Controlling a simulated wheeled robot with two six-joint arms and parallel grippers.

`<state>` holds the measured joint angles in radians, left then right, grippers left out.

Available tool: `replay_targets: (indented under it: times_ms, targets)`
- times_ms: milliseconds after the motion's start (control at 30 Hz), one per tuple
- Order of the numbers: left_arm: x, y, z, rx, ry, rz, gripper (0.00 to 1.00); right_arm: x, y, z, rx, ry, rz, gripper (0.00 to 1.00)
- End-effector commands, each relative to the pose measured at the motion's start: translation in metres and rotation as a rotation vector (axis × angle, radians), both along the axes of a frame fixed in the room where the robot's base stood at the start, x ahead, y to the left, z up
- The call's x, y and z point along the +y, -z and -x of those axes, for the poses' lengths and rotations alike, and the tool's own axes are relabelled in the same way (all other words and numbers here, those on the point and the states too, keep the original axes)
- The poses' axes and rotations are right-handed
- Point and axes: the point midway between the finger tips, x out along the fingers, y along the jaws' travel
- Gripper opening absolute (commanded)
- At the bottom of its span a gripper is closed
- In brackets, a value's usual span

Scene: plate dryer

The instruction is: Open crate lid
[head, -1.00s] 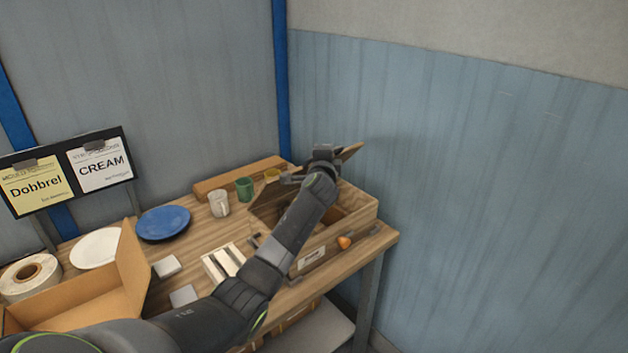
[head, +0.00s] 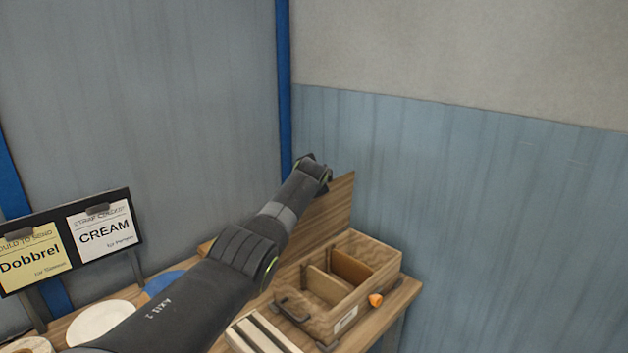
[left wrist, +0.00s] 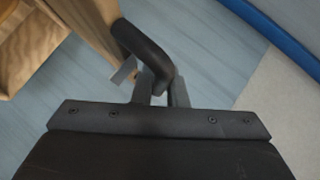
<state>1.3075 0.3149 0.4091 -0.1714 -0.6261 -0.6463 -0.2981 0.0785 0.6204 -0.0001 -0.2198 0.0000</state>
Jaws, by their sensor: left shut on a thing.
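The wooden crate (head: 372,310) stands on the table at the right, its inside showing with divided compartments. Its wooden lid (head: 336,204) is raised at the crate's back left side and stands roughly upright; part of it is behind my arm. In the left wrist view, my left gripper (left wrist: 160,90) is shut on the lid's dark curved handle (left wrist: 143,48), which sits on the lid's wooden edge (left wrist: 94,18). In the head view, my left gripper (head: 318,172) is at the lid's top, its fingers hard to make out. My right gripper is not in view.
An orange object (head: 376,300) is by the crate's front. A slotted white rack (head: 262,335) and a white plate (head: 100,321) lie to the left; a blue plate (head: 160,282) is partly behind my arm. The sign stand (head: 70,238) is at far left. Walls stand close behind.

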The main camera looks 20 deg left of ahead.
Motion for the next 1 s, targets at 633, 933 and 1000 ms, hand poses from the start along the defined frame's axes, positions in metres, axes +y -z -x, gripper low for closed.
replay_targets:
  times_ms: [633, 933, 1000]
  targets:
    - [0.0036, 0.0013, -0.0019, 0.002, -0.002, -0.002, 0.00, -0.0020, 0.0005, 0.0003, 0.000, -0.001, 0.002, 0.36]
    - [0.0031, 0.0013, -0.0019, 0.002, -0.001, -0.002, 0.34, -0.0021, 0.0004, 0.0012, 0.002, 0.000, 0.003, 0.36]
    - [0.0030, 0.0014, -0.0019, 0.002, -0.001, -0.002, 0.34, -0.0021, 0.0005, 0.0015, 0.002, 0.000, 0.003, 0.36]
